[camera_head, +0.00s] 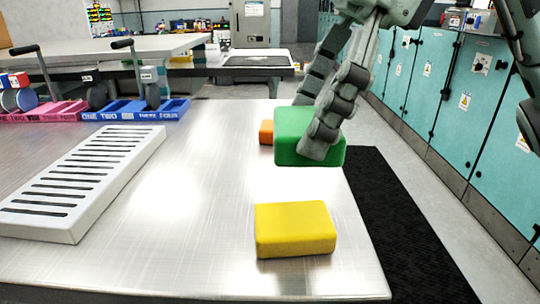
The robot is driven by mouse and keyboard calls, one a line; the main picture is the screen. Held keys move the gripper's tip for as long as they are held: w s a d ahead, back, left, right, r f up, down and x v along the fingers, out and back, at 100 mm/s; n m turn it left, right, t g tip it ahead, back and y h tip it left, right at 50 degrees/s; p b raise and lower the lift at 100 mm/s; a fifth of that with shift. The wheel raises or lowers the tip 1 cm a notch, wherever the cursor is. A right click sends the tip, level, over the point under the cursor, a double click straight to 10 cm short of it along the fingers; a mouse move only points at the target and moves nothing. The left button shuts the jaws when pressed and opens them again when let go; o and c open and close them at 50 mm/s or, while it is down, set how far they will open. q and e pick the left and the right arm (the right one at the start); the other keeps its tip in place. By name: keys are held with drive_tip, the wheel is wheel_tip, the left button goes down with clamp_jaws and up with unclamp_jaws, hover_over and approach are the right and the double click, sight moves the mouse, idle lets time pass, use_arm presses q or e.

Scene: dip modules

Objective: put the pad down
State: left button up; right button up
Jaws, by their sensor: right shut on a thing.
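My right gripper (314,118) comes in from the upper right and is shut on a green pad (292,152). The green pad appears held above the metal table (190,225), near its right edge; the exact gap below it is hard to tell. A yellow pad (295,229) lies flat on the table nearer to me. My left gripper is not in view.
A white slotted rack (118,143) lies on the table at left. Pink (52,111) and blue (135,110) labelled trays with upright handles stand at the far left. The table's middle is clear. Teal cabinets (429,88) stand beyond a black floor mat (385,210) at right.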

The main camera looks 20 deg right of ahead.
sight(300, 122)
drive_tip(key=shift+w+f, duration=0.15)
drive_tip(key=shift+w, duration=0.25)
drive_tip(key=w+f, duration=0.2)
drive_tip(key=w, duration=0.1)
drive_tip(key=w+d+f, duration=0.1)
drive_tip(key=w+f, duration=0.1)
drive_tip(key=w, duration=0.1)
drive_tip(key=w+d+f+p, duration=0.1)
drive_tip(key=w+f, duration=0.1)
drive_tip(key=w, duration=0.2)
drive_tip(key=shift+w+f, duration=0.1)
drive_tip(key=shift+f, duration=0.05)
drive_tip(key=shift+w+f, duration=0.2)
drive_tip(key=shift+f, duration=0.25)
wheel_tip(300, 122, down, 3)
drive_tip(key=shift+f, duration=0.15)
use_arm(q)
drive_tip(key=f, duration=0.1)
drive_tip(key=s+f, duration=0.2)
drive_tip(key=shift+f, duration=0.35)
use_arm(e)
drive_tip(key=shift+f, duration=0.15)
